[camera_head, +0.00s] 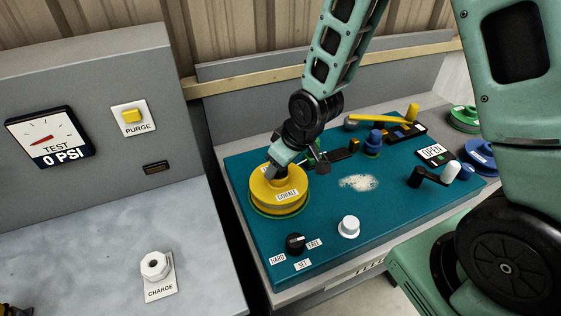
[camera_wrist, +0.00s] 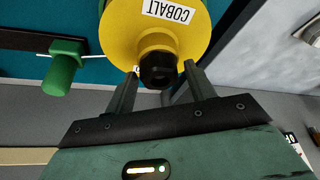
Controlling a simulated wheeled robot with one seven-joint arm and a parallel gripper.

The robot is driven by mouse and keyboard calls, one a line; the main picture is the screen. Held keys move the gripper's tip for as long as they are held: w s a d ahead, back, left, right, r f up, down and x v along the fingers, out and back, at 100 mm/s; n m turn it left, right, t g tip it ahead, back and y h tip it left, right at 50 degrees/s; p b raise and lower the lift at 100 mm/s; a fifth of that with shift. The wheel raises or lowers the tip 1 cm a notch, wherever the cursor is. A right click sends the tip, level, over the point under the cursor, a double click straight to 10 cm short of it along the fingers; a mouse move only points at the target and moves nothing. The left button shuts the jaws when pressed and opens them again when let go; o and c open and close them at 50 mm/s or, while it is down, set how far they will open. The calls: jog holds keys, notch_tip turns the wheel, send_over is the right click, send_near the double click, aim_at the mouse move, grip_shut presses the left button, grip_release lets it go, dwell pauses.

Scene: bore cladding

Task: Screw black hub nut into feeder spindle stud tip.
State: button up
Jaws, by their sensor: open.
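The yellow spool (camera_head: 292,202) labelled COBALT sits at the left of the teal panel (camera_head: 330,225). In the wrist view the spool (camera_wrist: 120,30) shows its stepped yellow hub, with the black hub nut (camera_wrist: 158,72) at the hub's end. The stud tip itself is hidden, and I cannot tell how far the nut is threaded. My gripper (camera_wrist: 160,76) is open, with one finger on each side of the nut. I cannot tell whether the fingers touch it. In the head view my gripper (camera_head: 276,170) is over the spool's top and hides the nut.
A green handle (camera_wrist: 62,70) stands close left of the fingers in the wrist view. Blue (camera_head: 480,157) and green (camera_head: 464,119) spools are at right.

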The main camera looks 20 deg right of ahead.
jog(key=shift+d+r+n, duration=0.1)
jog(key=shift+r+n, duration=0.05)
jog(key=shift+n, duration=0.15)
jog(key=shift+p, duration=0.35)
jog(key=shift+w+n+y+p, duration=0.1)
jog(key=shift+n+y+p, duration=0.2)
jog(key=shift+n+p, duration=0.55)
jog(key=shift+g, duration=0.3)
jog(key=shift+r+n+p, duration=0.1)
jog(key=shift+n+p, duration=0.55)
jog(key=shift+p, duration=0.1)
jog(key=shift+f+n+y, duration=0.2)
jog(key=shift+n+y, duration=0.2)
